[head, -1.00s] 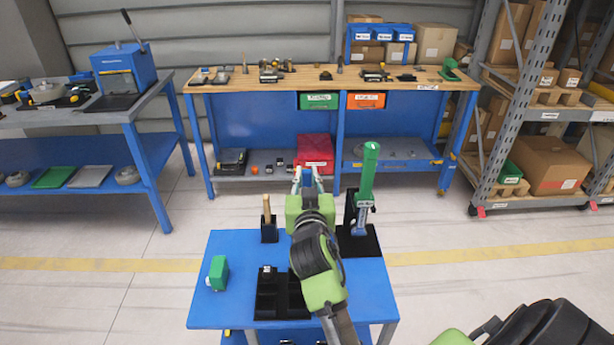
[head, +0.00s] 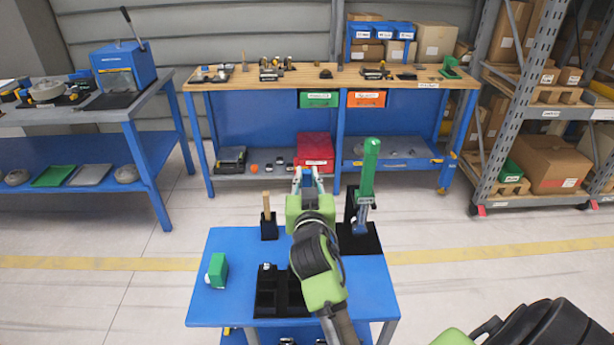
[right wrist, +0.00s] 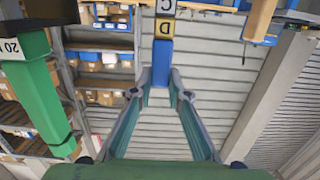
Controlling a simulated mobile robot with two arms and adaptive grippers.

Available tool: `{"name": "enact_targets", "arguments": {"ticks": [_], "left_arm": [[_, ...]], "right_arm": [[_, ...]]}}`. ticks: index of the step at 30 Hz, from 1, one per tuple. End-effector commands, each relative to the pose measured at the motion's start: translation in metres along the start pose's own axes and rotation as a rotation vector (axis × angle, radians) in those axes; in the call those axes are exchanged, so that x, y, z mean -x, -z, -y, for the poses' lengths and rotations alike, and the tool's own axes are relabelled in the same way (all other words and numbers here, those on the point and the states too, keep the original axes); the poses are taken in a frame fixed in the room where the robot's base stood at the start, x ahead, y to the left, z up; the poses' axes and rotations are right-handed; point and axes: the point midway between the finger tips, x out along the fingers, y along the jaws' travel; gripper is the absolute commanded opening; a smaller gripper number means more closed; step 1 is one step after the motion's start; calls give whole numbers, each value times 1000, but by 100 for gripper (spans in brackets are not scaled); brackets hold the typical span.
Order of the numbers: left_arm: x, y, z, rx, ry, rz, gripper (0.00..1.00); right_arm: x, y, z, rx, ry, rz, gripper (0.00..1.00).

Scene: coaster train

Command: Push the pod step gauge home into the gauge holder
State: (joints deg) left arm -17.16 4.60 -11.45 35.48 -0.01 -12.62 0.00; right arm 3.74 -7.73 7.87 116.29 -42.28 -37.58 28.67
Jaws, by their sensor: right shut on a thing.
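My right gripper (head: 308,176) is over the back edge of the blue table, with its fingers pointing away. It is shut on the pod step gauge, a blue bar (right wrist: 161,72) with yellow and white blocks lettered D and C in the right wrist view. The bar's far end runs out of the top of that view. In the head view, only a small blue part shows between the fingers. I cannot tell which black fixture is the gauge holder; a small black holder (head: 269,231) with a wooden stick stands left of the gripper. My left gripper is not in view.
A tall green tool (head: 369,170) stands in a black stand (head: 362,240) close right of my arm. A black compartment tray (head: 268,301) and a green block (head: 218,270) are on the blue table (head: 228,308). A workbench (head: 225,84) stands behind.

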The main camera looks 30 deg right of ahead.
Motion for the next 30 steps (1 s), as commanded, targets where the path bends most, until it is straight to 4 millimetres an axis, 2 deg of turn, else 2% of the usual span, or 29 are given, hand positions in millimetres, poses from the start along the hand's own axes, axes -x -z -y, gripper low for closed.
{"name": "enact_targets", "arguments": {"ticks": [30], "left_arm": [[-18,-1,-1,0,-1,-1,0]], "right_arm": [[-2,-21,0,0,0,-1,0]]}}
